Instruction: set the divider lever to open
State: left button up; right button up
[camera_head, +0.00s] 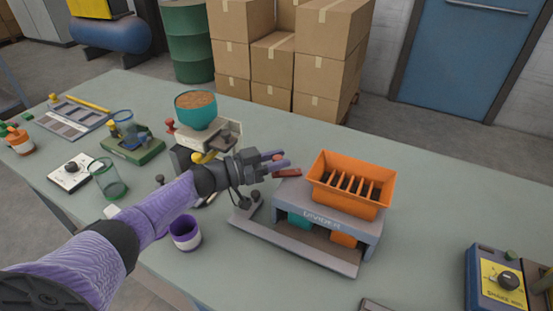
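The divider (322,219) is a grey bench machine with an orange slotted hopper (352,185) on top and lettering on its front. A red bar (287,172), apparently its lever handle, sticks out at the upper left of the body. My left gripper (282,161) reaches in from the left, its fingertips just beside and above this bar. Its fingers look spread, with nothing clearly held. Whether they touch the bar is not clear. The lever's pivot and any position marks are not readable. My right gripper is not in view.
Behind my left wrist stands a machine with a teal bowl of grain (196,110). A purple-rimmed cup (185,233) and a green glass (108,177) stand near my forearm. A yellow-and-blue control box (497,280) is at lower right.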

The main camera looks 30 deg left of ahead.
pick_arm(q)
jog(key=o, duration=0.5)
jog(key=shift+c, duration=0.2)
